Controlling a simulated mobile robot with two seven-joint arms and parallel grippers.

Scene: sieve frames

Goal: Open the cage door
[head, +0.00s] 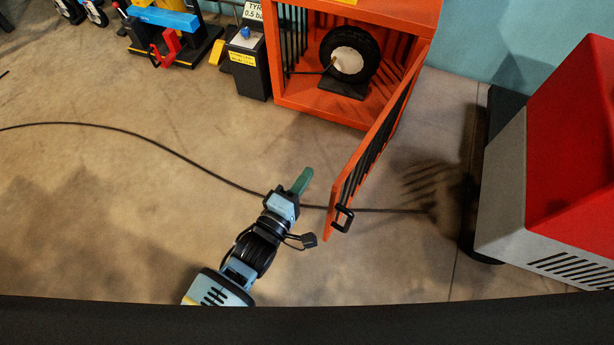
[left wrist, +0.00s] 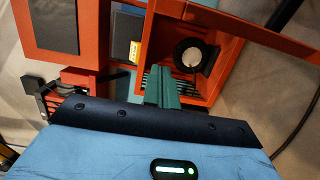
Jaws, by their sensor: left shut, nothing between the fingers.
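The orange cage (head: 280,75) stands at the top middle of the head view, with a black wheel (head: 348,55) with a pale hub inside. Its barred orange door (head: 372,140) stands wide open, swung out toward me, with a black handle (head: 343,218) near its free edge. My left gripper (head: 303,180) is shut and empty, a little left of the door and apart from it. In the left wrist view the shut green fingers (left wrist: 162,88) show in front of the cage (left wrist: 225,75), with the wheel (left wrist: 190,55) inside. My right gripper is not in view.
A red and grey machine (head: 560,170) stands at the right, beyond the door. A black box with a blue knob (head: 247,62) stands left of the cage. A dark cable (head: 150,139) runs across the floor.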

